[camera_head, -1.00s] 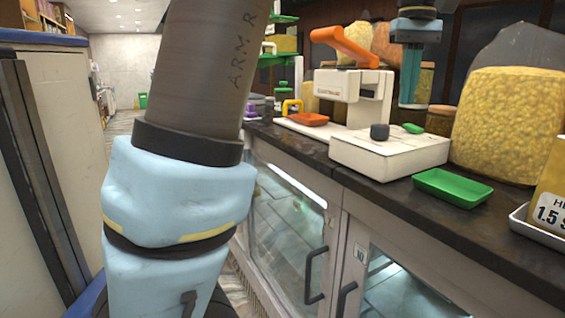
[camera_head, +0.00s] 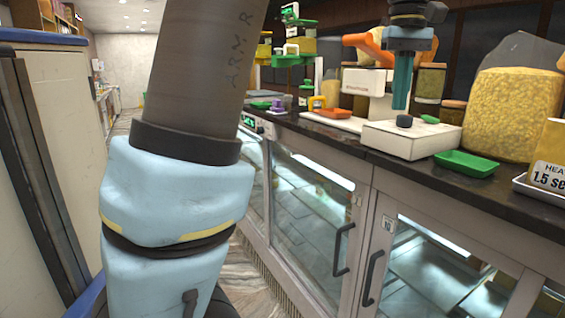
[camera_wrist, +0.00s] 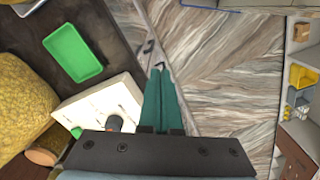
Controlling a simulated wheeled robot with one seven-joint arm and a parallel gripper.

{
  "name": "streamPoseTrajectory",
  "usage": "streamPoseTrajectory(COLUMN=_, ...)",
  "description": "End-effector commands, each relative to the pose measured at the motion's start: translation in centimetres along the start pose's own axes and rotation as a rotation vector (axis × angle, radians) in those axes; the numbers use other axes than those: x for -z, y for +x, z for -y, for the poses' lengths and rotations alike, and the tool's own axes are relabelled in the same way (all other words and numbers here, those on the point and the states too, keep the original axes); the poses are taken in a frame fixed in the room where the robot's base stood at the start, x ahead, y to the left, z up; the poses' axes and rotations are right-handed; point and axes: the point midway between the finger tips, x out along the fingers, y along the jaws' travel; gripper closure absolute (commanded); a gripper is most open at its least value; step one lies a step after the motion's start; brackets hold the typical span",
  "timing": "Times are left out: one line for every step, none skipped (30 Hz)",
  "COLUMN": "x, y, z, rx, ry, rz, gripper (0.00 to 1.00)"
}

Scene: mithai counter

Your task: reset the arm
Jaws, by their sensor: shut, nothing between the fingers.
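My gripper (camera_head: 402,80) points down with its teal fingers together and nothing between them. In the head view it appears in front of the white machine with the orange lever (camera_head: 368,44), above the white box with a dark knob (camera_head: 408,138). In the wrist view my gripper (camera_wrist: 162,72) shows shut, with patterned floor (camera_wrist: 230,70) below its tips. The white box also shows in the wrist view (camera_wrist: 95,108), just left of the fingers. My large blue and grey arm links fill the left middle of the head view and hide part of the cabinets.
A green tray (camera_head: 467,164) lies on the dark counter (camera_head: 350,143), right of the white box. A big bag of yellow snack (camera_head: 512,112) and a price sign (camera_head: 550,165) stand further right. Glass-door cabinets (camera_head: 310,215) front the counter. A pale cabinet (camera_head: 50,130) stands at left.

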Motion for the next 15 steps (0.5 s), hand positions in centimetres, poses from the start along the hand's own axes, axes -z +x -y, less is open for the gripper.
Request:
streamPoseTrajectory(x=0.3, y=0.8, z=0.5, rx=0.001, ry=-0.002, rz=0.002, gripper=1.00)
streamPoseTrajectory(x=0.5, y=1.1, z=0.8, rx=-0.001, ry=-0.002, rz=0.000, gripper=1.00)
streamPoseTrajectory(x=0.8, y=1.6, z=1.2, rx=-0.002, ry=-0.002, rz=0.000, gripper=1.00)
streamPoseTrajectory(x=1.0, y=1.9, z=1.5, rx=-0.003, ry=-0.001, rz=-0.002, gripper=1.00)
streamPoseTrajectory(x=1.2, y=2.3, z=1.9, rx=-0.004, ry=-0.001, rz=-0.002, gripper=1.00)
streamPoseTrajectory(x=1.4, y=2.9, z=2.3, rx=-0.006, ry=-0.001, rz=-0.004, gripper=1.00)
streamPoseTrajectory(x=1.7, y=3.4, z=2.8, rx=-0.007, ry=-0.002, rz=-0.004, gripper=1.00)
streamPoseTrajectory(x=1.9, y=4.0, z=3.2, rx=-0.008, ry=0.000, rz=-0.006, gripper=1.00)
streamPoseTrajectory(x=2.2, y=4.7, z=3.9, rx=-0.010, ry=0.000, rz=-0.007, gripper=1.00)
streamPoseTrajectory(x=2.4, y=5.3, z=4.4, rx=-0.012, ry=0.001, rz=-0.010, gripper=1.00)
streamPoseTrajectory(x=2.6, y=6.0, z=5.0, rx=-0.013, ry=0.001, rz=-0.011, gripper=1.00)
streamPoseTrajectory(x=2.9, y=7.0, z=5.9, rx=-0.015, ry=0.002, rz=-0.013, gripper=1.00)
streamPoseTrajectory(x=3.1, y=7.8, z=6.6, rx=-0.016, ry=0.002, rz=-0.016, gripper=1.00)
streamPoseTrajectory(x=3.3, y=8.5, z=7.3, rx=-0.018, ry=0.004, rz=-0.019, gripper=1.00)
streamPoseTrajectory(x=3.5, y=9.7, z=8.3, rx=-0.020, ry=0.005, rz=-0.022, gripper=1.00)
